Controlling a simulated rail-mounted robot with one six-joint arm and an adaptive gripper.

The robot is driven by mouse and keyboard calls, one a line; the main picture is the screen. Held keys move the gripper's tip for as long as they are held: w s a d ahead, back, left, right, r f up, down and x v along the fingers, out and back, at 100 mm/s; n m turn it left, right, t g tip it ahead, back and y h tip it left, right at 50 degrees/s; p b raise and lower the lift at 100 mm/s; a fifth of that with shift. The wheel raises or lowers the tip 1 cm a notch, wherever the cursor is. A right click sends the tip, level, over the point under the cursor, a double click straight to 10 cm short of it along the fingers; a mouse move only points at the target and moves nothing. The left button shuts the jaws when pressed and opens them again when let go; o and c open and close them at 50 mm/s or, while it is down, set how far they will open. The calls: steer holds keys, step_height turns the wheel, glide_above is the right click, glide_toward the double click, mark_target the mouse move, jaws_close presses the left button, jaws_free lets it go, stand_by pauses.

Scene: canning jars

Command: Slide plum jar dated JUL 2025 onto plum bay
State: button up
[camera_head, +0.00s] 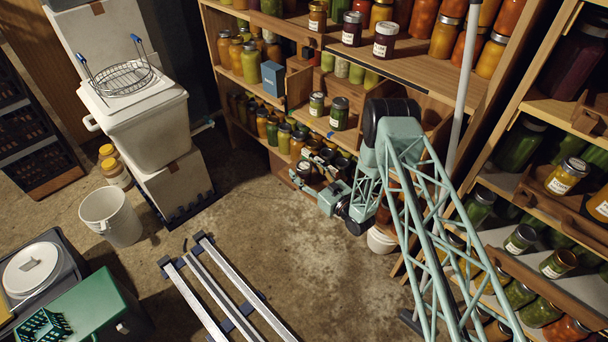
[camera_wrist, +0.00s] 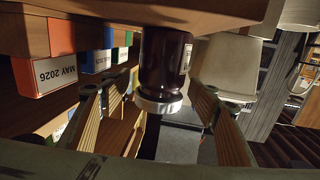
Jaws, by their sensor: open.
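A dark plum-coloured jar (camera_wrist: 163,60) with a silver lid is in the middle of the wrist view, which looks upside down. Only the edge of its white label shows, so its date cannot be read. My gripper (camera_wrist: 155,112) is open, one finger on each side of the jar, with visible gaps to it. In the head view my gripper (camera_head: 312,170) is at the lower shelf, and the jar there is hard to make out. Two dark labelled jars (camera_head: 352,29) (camera_head: 385,40) stand on the shelf above. I cannot tell which bay is the plum bay.
An orange block (camera_wrist: 60,75) reading MAY 2026 and a blue block (camera_wrist: 97,60) are left of the jar in the wrist view. Shelves (camera_head: 400,67) hold many jars. The floor (camera_head: 260,230) beside the rails is clear.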

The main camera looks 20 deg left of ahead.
mark_target(304, 165)
steer(key=shift+c, duration=0.5)
steer(key=c, duration=1.1)
steer(key=shift+r, duration=0.25)
steer(key=shift+r+p, duration=0.55)
steer(key=shift+r, duration=0.9)
steer(key=shift+s+d+r, duration=0.2)
steer(key=shift+s, duration=0.05)
steer(key=s+d+r+p, duration=0.1)
steer(key=s+d+p, duration=0.1)
steer(key=s+d, duration=0.7)
steer(key=s, duration=0.3)
steer(key=shift+s+r+p, duration=0.15)
steer(key=shift+s+p, duration=0.1)
steer(key=shift+p, duration=0.15)
